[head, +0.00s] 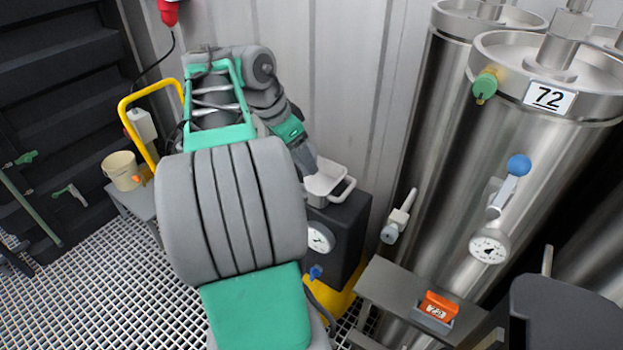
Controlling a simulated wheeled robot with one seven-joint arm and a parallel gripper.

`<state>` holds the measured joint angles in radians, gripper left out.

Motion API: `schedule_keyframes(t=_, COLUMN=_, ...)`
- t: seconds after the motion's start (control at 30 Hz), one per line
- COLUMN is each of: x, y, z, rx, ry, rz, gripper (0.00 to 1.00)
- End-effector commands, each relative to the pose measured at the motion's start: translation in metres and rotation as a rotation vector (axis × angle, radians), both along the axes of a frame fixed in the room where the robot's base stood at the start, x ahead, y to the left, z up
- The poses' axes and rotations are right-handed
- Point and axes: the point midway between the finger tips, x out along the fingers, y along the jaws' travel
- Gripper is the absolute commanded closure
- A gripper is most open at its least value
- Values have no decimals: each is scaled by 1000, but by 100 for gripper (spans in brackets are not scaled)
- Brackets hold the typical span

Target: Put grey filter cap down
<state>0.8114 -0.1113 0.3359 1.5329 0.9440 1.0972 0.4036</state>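My arm reaches away from me, and my gripper (306,160) points down at the left edge of a shallow pale metal tray (347,186) with a handle. The fingertips are small and partly hidden, so I cannot tell whether they are open or shut. I cannot make out a grey filter cap. If it is in the gripper or the tray, it does not show clearly from here.
The tray sits on a dark box (350,235) with a gauge. Tall steel vessels (450,150), one labelled 72, stand to the right. A bench (385,285) with an orange block (438,306) is at lower right. A beige bucket (122,172) and yellow rail (134,120) are left.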

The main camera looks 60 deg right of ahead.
Motion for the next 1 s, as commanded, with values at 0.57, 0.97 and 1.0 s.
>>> schedule_keyframes(t=0.57, x=-19, y=-28, z=-72, rx=0, ry=0, rz=1, gripper=64)
schedule_keyframes(t=0.97, x=-19, y=-28, z=-75, rx=0, ry=0, rz=1, gripper=20)
schedule_keyframes(t=1.0, x=-19, y=-28, z=-75, rx=0, ry=0, rz=1, gripper=17)
